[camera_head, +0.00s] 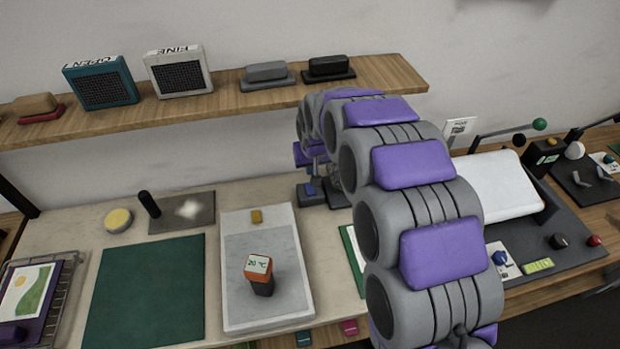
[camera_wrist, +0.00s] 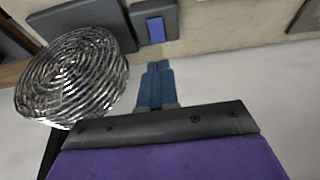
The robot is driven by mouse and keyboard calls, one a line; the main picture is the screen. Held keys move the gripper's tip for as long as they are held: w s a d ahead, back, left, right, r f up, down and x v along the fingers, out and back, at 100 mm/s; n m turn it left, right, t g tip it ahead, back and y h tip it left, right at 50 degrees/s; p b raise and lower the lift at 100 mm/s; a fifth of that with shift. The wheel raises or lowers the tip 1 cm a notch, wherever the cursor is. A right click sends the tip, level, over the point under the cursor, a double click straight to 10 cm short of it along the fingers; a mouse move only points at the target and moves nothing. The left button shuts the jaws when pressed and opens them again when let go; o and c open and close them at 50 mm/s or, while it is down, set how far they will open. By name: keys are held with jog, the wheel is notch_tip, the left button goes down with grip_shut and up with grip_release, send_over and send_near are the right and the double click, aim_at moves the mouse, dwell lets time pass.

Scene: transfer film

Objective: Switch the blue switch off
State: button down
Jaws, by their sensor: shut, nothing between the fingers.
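The blue switch (camera_wrist: 156,30) is a small blue rectangle set in a dark grey housing (camera_wrist: 172,14) at the top of the wrist view. In the head view, a small blue patch (camera_head: 310,187) on a dark base behind the worktop looks like the same switch. My gripper (camera_wrist: 154,66) is shut and empty. Its blue-grey fingertips point toward the switch and lie just short of it in the picture; I cannot tell whether they touch. In the head view my arm hides much of this area and the fingertips are not clear.
A ribbed silver coil (camera_wrist: 75,75) is close left of my fingers. A wooden shelf (camera_head: 215,98) runs above the worktop. A grey tray (camera_head: 232,315) holds an orange-topped thermometer block (camera_head: 258,272). A green mat (camera_head: 145,290) lies left of it, clear.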

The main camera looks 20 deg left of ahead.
aim_at(309, 188)
jog(key=b+x, duration=0.2)
jog(key=x, duration=0.8)
jog(key=shift+a, duration=0.1)
jog(key=shift+r, duration=0.1)
jog(key=shift+s+d+r, duration=0.1)
jog(key=shift+s+d, duration=0.4)
jog(key=shift+s, duration=0.15)
jog(key=shift+r, duration=0.1)
notch_tip(309, 188, up, 10)
jog(key=p, duration=0.3)
jog(key=shift+s+f+p, duration=0.2)
jog(key=shift+s+p, duration=0.1)
jog(key=shift+s, duration=0.05)
jog(key=shift+d, duration=0.3)
